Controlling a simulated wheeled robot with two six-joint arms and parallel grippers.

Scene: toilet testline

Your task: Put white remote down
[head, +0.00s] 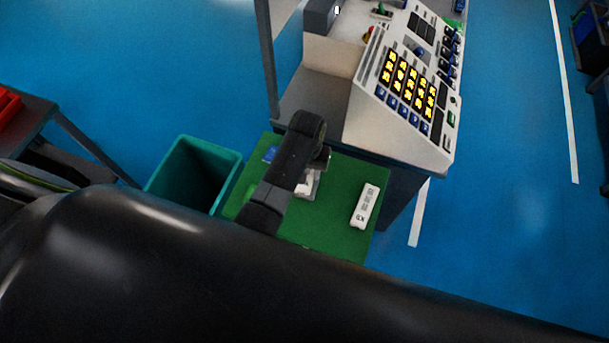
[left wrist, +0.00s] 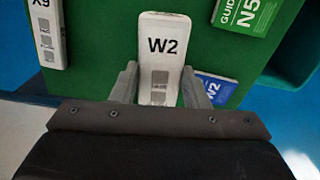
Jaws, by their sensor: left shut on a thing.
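My left gripper (head: 311,183) is over the green table top (head: 331,226) in the head view, partly hidden by its own arm. In the left wrist view its two fingers (left wrist: 158,88) are shut on the sides of a white remote (left wrist: 163,25) marked W2 with grey buttons. In the head view only a small white part of this remote (head: 304,189) shows. I cannot tell whether it touches the table. A blue W2 card (left wrist: 217,88) lies beside the right finger; it also shows in the head view (head: 270,154). My right gripper is not in view.
A second white remote (head: 365,206), marked X9 in the left wrist view (left wrist: 47,35), lies on the table's right side. A green N5 guide card (left wrist: 241,13) lies near the opposite edge. A teal bin (head: 228,169) stands left; a sloped button console (head: 372,135) stands behind.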

